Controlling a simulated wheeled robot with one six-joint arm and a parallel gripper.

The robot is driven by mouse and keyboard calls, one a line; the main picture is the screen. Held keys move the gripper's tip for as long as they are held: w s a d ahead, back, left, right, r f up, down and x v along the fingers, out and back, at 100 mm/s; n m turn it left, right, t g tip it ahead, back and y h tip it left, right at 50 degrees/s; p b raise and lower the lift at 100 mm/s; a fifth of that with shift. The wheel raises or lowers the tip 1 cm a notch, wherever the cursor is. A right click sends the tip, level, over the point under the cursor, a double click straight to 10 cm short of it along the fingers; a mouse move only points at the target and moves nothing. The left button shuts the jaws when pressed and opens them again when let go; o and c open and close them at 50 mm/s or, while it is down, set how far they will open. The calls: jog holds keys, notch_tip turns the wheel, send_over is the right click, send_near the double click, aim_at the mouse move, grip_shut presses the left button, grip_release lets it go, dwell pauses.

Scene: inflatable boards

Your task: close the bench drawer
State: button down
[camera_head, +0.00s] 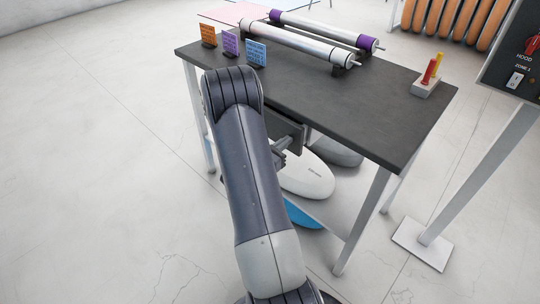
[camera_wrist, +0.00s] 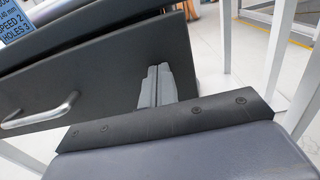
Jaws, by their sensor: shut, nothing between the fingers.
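The bench (camera_head: 330,100) has a dark top on pale legs. Its dark drawer front (camera_head: 293,133) shows under the front edge, partly hidden by my arm. In the wrist view the drawer front (camera_wrist: 95,75) fills the left and middle, with a curved metal handle (camera_wrist: 40,117) at its left. My gripper (camera_head: 283,148) is shut and empty, in front of the drawer front. In the wrist view the gripper (camera_wrist: 156,86) overlaps the drawer front's right part, well right of the handle. I cannot tell whether the fingertips touch it, or how far out the drawer is.
On the bench lie two rollers (camera_head: 298,43), several coloured cards (camera_head: 230,43) and a small block with coloured pegs (camera_head: 428,80). Rounded white (camera_head: 303,178) and blue (camera_head: 303,215) boards lie beneath. A control-panel post (camera_head: 475,180) stands at right. Floor at left is clear.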

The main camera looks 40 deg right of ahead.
jog(key=d, duration=0.3)
jog(key=shift+d, duration=0.1)
jog(key=shift+w+r, duration=0.1)
jog(key=shift+r, duration=0.1)
dwell(0.3)
jog(key=a, duration=1.4)
jog(key=shift+s+a+f+b, duration=0.2)
jog(key=shift+s+f+b, duration=0.05)
jog(key=shift+s+b, duration=0.1)
jog(key=d, duration=1.3)
jog(key=shift+w+d, duration=0.3)
